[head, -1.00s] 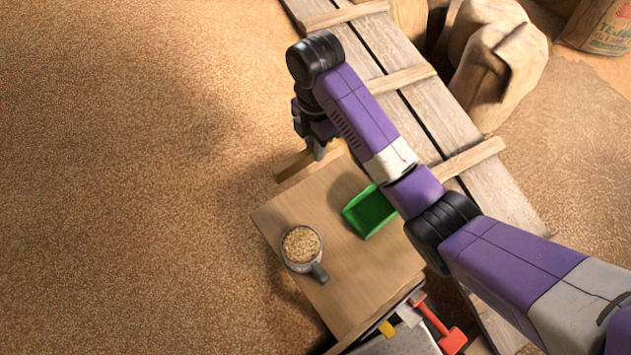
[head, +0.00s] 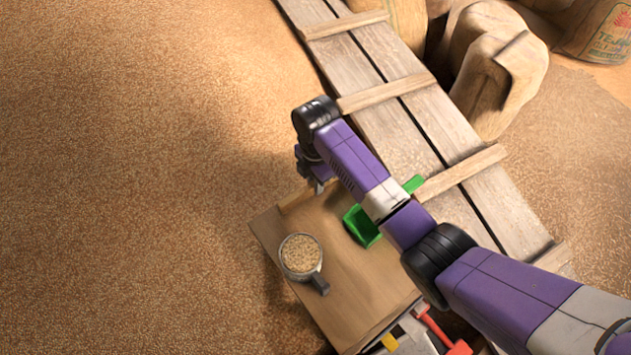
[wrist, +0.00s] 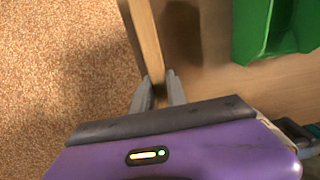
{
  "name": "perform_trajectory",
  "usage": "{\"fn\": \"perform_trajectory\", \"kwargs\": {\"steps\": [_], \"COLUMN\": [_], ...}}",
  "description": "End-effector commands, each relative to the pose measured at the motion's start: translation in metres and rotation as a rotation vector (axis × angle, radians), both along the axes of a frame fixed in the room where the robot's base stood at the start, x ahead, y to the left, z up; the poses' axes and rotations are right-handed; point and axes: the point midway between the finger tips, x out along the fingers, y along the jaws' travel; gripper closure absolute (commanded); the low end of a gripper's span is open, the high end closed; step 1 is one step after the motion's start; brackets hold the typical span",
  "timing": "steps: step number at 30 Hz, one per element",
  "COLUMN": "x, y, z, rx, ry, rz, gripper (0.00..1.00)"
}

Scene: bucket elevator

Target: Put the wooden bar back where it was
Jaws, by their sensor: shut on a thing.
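The wooden bar (head: 295,201) is a plain, light brown stick. In the head view it lies along the far left edge of the wooden table, partly hidden by my gripper (head: 319,186). In the wrist view the bar (wrist: 147,45) runs upward from between the two grey fingers of my gripper (wrist: 159,88), which are shut on it. I cannot tell whether the bar touches the tabletop.
The table (head: 350,285) carries a cup of grain (head: 300,254) and a green scoop (head: 362,227), which also shows in the wrist view (wrist: 262,25). A plank walkway (head: 385,130) with cross slats runs behind it. Grain (head: 120,180) covers the left.

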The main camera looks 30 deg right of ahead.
Motion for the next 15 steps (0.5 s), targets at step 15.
{"fn": "perform_trajectory", "kwargs": {"steps": [15], "x": [-0.0002], "y": [0.0003], "z": [-0.0029], "rx": [0.000], "ry": [0.000], "rz": [0.000], "gripper": [0.60]}}
